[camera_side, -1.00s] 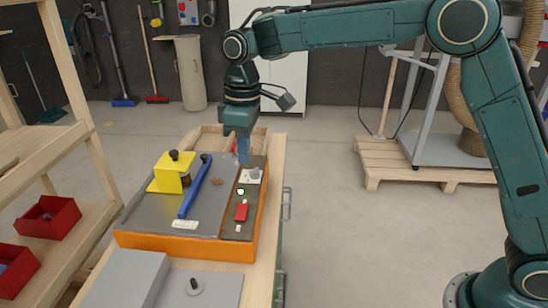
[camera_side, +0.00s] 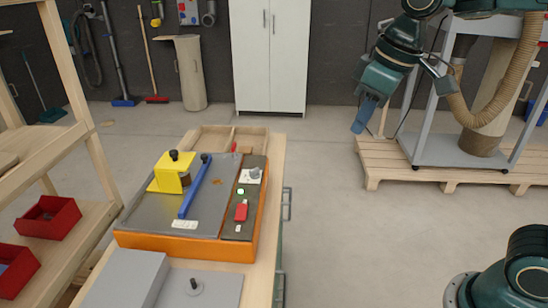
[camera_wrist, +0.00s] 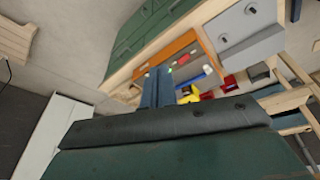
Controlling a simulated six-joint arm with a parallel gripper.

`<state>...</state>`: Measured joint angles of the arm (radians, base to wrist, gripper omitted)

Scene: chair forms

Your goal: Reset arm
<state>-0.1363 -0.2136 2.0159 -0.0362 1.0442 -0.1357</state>
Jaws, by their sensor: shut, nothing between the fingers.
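My gripper (camera_side: 366,115) hangs in the air to the right of the workbench in the side view, tilted, with its blue fingers pointing down. The fingers are together and hold nothing. In the wrist view the fingers (camera_wrist: 157,86) also show close together, with the workbench beyond them. The orange-edged machine (camera_side: 180,248) sits on the wooden bench. On its grey top are a yellow block (camera_side: 167,178) and a blue bar (camera_side: 193,190). A dark panel at its right carries a red switch (camera_side: 241,211), a round green light (camera_side: 240,191) and a grey knob (camera_side: 255,173).
A wooden shelf with red bins (camera_side: 47,217) stands at the left. A grey plate with a knob (camera_side: 196,289) lies at the bench front. A pallet (camera_side: 400,174) with a wheeled frame stands at the right. The floor between bench and pallet is clear.

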